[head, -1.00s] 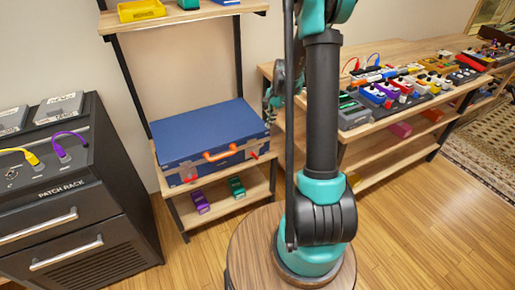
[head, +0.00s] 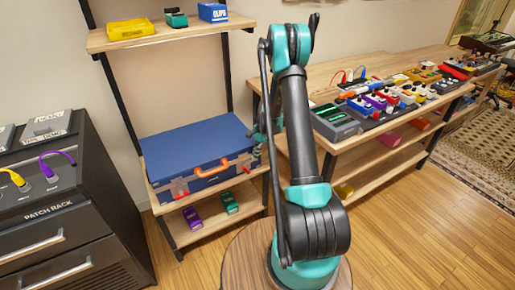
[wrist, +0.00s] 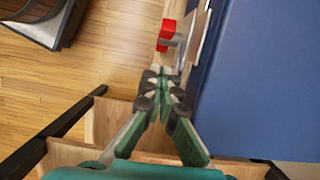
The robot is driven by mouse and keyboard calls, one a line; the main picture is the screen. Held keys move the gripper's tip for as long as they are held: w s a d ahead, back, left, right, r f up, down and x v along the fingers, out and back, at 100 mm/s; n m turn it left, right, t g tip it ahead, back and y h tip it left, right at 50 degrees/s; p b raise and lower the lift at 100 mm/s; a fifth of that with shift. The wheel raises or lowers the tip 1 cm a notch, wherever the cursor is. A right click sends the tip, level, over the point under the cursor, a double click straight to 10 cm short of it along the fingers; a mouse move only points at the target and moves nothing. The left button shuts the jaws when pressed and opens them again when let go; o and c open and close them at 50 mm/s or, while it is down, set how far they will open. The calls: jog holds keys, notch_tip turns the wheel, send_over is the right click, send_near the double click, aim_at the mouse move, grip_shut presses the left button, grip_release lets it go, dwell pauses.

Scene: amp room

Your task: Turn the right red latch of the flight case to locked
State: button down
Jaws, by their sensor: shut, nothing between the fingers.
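The blue flight case (head: 195,148) lies closed on the middle shelf, with an orange handle (head: 210,169) on its front. Its right red latch (head: 247,169) is small at the right of the front face; its left red latch (head: 182,194) is at the other end. In the wrist view, a red latch (wrist: 166,35) sticks out from the case's edge beside the blue lid (wrist: 262,70). My gripper (wrist: 163,72) is shut and empty, its tips apart from this latch and below it in the picture. In the head view, my gripper is mostly hidden at the case's right end.
Shelf posts (head: 115,95) and an upper shelf (head: 170,34) with boxes frame the case. Purple (head: 192,218) and green (head: 229,203) pedals sit below. A pedal bench (head: 375,140) is at right, a patch rack (head: 50,210) at left.

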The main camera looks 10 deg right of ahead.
aim_at(245, 169)
jog(key=shift+s+a+f, duration=0.3)
jog(key=shift+a+f, duration=0.4)
jog(key=shift+a, duration=0.15)
jog(key=shift+s+a+f, duration=0.3)
jog(key=shift+a+f, duration=0.4)
jog(key=shift+a, duration=0.15)
jog(key=shift+w+a, duration=0.1)
jog(key=shift+a, duration=0.05)
